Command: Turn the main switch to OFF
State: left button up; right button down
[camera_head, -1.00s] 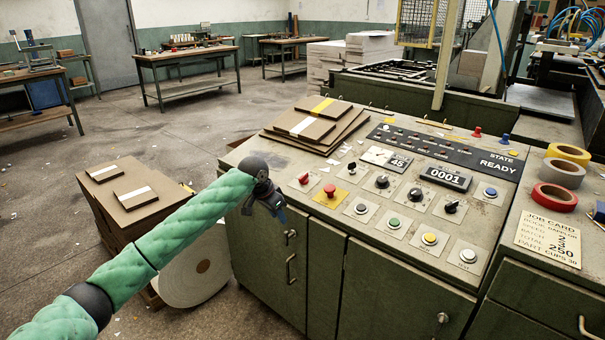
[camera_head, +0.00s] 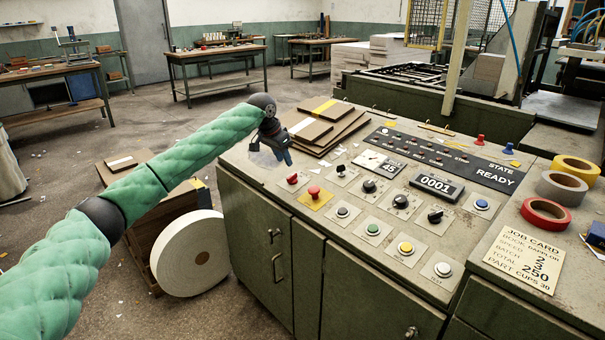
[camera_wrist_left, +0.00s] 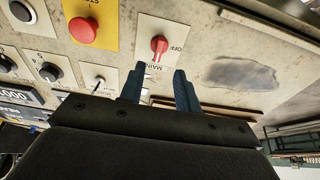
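The main switch (camera_head: 292,179) is a small red knob on a pale plate near the left edge of the sloping console. In the left wrist view the red switch (camera_wrist_left: 159,45) shows large, with the letters OFF and MAIN on its plate; its ridge points down the picture toward MAIN, not toward OFF. My left gripper (camera_head: 287,158) hangs over the console's left corner, just behind the switch. In the left wrist view its two blue fingers (camera_wrist_left: 157,82) are apart with nothing between them, and the switch lies beyond their tips. My right gripper is out of view.
A red mushroom button (camera_head: 314,191) on a yellow plate sits close beside the switch. Several knobs and buttons fill the console. Stacked boards (camera_head: 325,125) lie just behind my left gripper. A large white roll (camera_head: 190,252) stands on the floor left of the console.

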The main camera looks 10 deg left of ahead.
aim_at(292, 175)
pick_arm(q)
jog(key=x, duration=0.7)
jog(key=shift+w+d+f, duration=0.1)
jog(key=shift+d+f, duration=0.1)
grip_shut()
